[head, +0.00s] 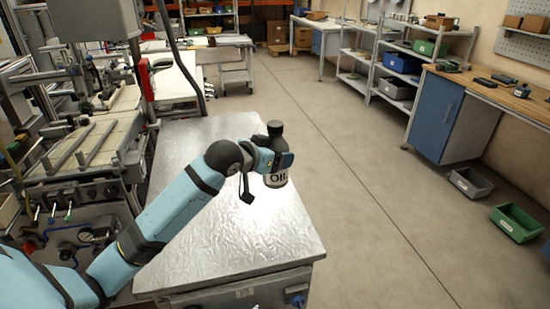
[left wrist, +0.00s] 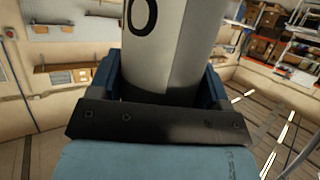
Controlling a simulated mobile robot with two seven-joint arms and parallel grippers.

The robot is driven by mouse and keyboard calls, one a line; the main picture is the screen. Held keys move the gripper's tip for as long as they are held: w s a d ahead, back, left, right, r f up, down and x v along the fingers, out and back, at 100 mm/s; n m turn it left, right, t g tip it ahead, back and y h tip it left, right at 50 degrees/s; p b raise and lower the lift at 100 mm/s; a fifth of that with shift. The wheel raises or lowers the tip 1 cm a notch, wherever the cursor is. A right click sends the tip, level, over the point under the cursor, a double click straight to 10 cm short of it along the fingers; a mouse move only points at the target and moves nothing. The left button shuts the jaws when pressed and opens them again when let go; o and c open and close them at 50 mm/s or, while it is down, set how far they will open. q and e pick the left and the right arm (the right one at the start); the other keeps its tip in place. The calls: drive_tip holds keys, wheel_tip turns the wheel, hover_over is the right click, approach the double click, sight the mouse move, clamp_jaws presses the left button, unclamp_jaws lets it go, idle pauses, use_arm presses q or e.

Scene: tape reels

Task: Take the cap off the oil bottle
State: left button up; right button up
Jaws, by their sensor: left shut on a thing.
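The oil bottle (head: 276,180) is dark at the top, with a pale label reading OIL. Its black cap (head: 275,128) is on top. My left gripper (head: 279,160) is shut around the bottle below the cap and holds it roughly upright over the right side of the metal table. In the left wrist view the white label of the bottle (left wrist: 170,45) with a black letter O is between the two blue fingers of the gripper (left wrist: 160,82). The cap is out of that view. My right gripper is not in view.
The shiny metal tabletop (head: 260,235) below the bottle is bare. Machinery (head: 95,150) stands along the left. Open floor (head: 360,200) lies to the right, with a grey bin (head: 471,183) and a green bin (head: 516,222) by a blue-fronted workbench (head: 437,122).

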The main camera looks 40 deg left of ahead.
use_arm(q)
drive_tip(key=o, duration=0.6)
drive_tip(key=shift+c, duration=0.2)
drive_tip(key=c, duration=0.7)
drive_tip(key=s+d+p, duration=0.3)
drive_tip(key=d, duration=0.1)
drive_tip(key=s+d+n+y+p, duration=0.1)
drive_tip(key=s+d+p, duration=0.3)
drive_tip(key=s+d+f+y+p, duration=0.1)
drive_tip(key=s+d+p, duration=0.2)
drive_tip(key=s+d, duration=0.1)
drive_tip(key=shift+s+d+f+n+p, duration=0.1)
drive_tip(key=shift+s+d+n+p, duration=0.05)
drive_tip(key=shift+d+n+p, duration=0.2)
